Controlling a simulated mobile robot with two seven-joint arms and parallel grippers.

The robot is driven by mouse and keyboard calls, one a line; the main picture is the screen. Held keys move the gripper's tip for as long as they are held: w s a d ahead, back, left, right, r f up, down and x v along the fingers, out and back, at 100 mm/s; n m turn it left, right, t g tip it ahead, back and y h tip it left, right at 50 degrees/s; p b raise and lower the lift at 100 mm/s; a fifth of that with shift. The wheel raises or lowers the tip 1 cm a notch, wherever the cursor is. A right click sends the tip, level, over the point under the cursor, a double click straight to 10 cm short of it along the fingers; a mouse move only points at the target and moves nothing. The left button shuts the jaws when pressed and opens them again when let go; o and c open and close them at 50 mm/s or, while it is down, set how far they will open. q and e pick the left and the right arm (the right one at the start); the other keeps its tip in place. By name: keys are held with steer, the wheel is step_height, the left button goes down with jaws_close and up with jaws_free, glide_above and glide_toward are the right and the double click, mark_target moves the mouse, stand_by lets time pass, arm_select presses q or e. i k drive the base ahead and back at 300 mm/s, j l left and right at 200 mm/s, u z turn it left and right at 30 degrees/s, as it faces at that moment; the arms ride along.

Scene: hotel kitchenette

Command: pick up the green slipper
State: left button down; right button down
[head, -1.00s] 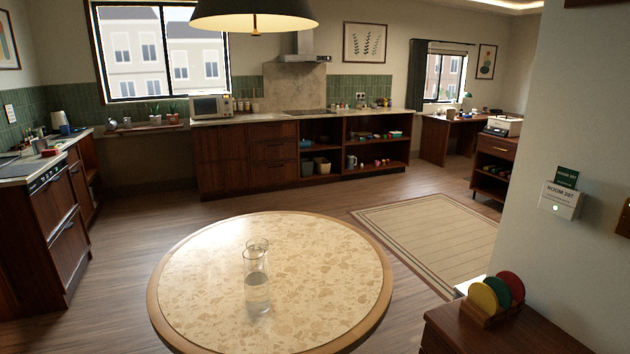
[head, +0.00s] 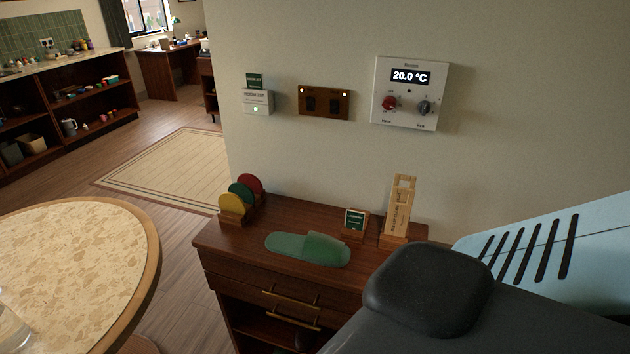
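A green slipper (head: 308,248) lies flat on top of a dark wooden cabinet (head: 225,247) against the wall. Its strap end points to the right and its flat end to the left. It looks like a single slipper and nothing lies on it. Neither of my grippers shows in the head view. A dark grey and light blue part of my own body fills the lower right corner and hides the cabinet's right side.
On the cabinet, a rack with yellow, green and red discs (head: 233,205) stands left, a small green sign (head: 355,220) and a wooden door-hanger stand (head: 399,207) at the right back. A round table (head: 136,245) with a glass (head: 12,330) is at left. A thermostat (head: 410,93) hangs above.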

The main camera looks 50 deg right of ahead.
mark_target(307, 243)
steer(key=z, duration=1.45)
steer(key=i+l+u, duration=0.15)
steer(key=l, duration=0.7)
steer(key=l+u, duration=0.15)
steer(key=l, duration=0.75)
